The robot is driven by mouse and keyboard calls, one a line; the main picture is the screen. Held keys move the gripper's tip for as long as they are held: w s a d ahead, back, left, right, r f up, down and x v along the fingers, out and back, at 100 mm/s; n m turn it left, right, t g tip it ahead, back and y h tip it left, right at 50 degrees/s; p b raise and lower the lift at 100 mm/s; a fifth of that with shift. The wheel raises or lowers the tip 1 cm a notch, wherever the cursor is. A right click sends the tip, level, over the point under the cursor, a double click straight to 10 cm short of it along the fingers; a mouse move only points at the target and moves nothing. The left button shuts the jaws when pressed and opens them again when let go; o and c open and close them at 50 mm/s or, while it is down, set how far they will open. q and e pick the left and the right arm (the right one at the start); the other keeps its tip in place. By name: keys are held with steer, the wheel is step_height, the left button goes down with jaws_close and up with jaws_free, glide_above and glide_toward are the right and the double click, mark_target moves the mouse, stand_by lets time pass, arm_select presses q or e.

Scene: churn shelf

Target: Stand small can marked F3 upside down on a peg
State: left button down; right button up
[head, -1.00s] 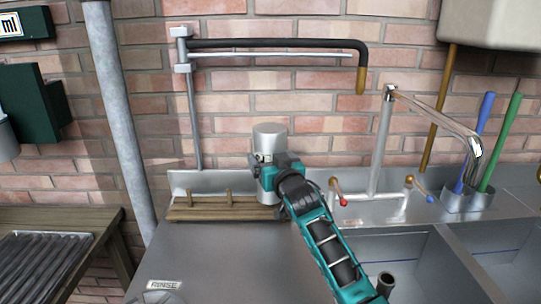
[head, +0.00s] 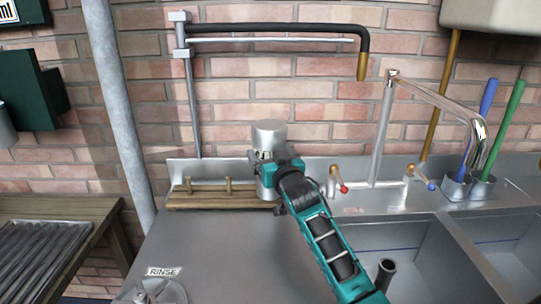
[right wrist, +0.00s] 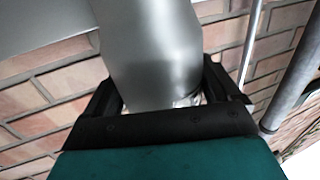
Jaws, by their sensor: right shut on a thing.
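A silver metal can (head: 269,134) is held upright in line with the wall, at the right end of a wooden peg rack (head: 205,204). Two short pegs (head: 229,185) show on the rack to its left. My right gripper (head: 268,165) is shut around the can's middle. In the right wrist view the can (right wrist: 150,50) sits between the dark jaws (right wrist: 165,92). My left gripper is not in view.
A sink tap (head: 384,130) with red and blue handles stands right of the can. A black overhead pipe (head: 280,29) hangs above. Blue and green rods stand in holders at far right.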

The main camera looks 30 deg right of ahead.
steer(key=shift+f, duration=0.1)
steer(key=o, duration=0.8)
steer(key=shift+o, duration=0.4)
steer(key=shift+f, duration=0.15)
steer(key=shift+s, duration=0.15)
steer(key=s+a, duration=0.2)
steer(key=s, duration=1)
steer(key=shift+s+p, duration=0.25)
steer(key=shift+p, duration=0.1)
